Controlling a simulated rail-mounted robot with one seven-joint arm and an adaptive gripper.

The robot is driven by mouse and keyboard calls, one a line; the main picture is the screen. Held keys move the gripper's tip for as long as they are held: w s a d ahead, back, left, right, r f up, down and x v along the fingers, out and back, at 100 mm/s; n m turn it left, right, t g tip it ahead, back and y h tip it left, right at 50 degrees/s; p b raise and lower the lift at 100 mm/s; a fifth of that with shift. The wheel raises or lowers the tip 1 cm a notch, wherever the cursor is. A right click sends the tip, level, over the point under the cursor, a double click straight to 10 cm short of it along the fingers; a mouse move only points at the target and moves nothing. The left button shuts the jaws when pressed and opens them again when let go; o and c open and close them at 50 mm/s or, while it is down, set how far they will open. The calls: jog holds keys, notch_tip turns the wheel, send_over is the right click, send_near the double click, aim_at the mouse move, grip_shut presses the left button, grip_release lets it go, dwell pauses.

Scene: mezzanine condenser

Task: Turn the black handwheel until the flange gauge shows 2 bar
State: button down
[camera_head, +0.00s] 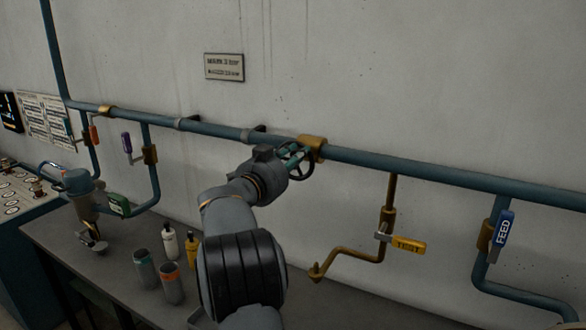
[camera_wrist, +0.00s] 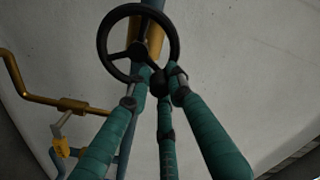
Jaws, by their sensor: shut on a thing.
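The black handwheel (camera_head: 307,165) sits on a brass valve body (camera_head: 312,145) in the blue wall pipe. In the wrist view the handwheel (camera_wrist: 104,45) is a spoked black ring with a dark hub, in front of the brass body (camera_wrist: 155,38). My gripper (camera_wrist: 160,82) has teal-wrapped fingers shut on the wheel's lower right rim. In the head view my gripper (camera_head: 292,153) reaches the wheel from the left, and my wrist hides part of the pipe behind. I cannot make out the flange gauge in either view.
A yellow TEST lever (camera_head: 408,245) and a blue FEED lever (camera_head: 504,228) hang to the right. Bottles and cups (camera_head: 171,282) stand on the bench (camera_head: 125,285) below left. The wall above the pipe is mostly clear.

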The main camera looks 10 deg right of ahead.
jog(key=shift+s+d+f+m, duration=0.1)
jog(key=shift+f+m, duration=0.1)
jog(key=shift+m, duration=0.3)
jog(key=c, duration=1.6)
grip_release()
jog(key=shift+o, duration=0.2)
jog(key=shift+r, duration=0.1)
jog(key=v, duration=1.2)
jog(key=shift+d, duration=0.1)
